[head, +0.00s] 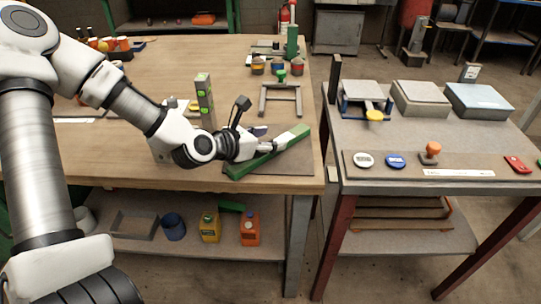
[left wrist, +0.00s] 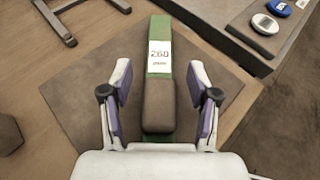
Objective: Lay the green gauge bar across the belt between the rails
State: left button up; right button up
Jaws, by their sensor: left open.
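The green gauge bar (head: 291,138) lies on a brown mat near the front right corner of the wooden bench, slanting away to the right. In the left wrist view the bar (left wrist: 159,30) has a white label reading 260 and a brown grip section. My left gripper (head: 262,147) is low over the bar. In the left wrist view its open fingers (left wrist: 159,80) stand on either side of the brown section, with gaps on both sides. I cannot make out a belt with rails. My right gripper is not in view.
A grey stand (head: 280,99) and an upright level (head: 205,100) stand behind the bar. A second table (head: 440,140) on the right, past a gap, holds boxes, round discs and an orange-topped stamp (head: 432,150). Bottles and bins sit on the shelf below.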

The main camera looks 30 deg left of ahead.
pick_arm(q)
jog(key=shift+w, duration=0.15)
grip_shut()
jog(key=shift+r, duration=0.1)
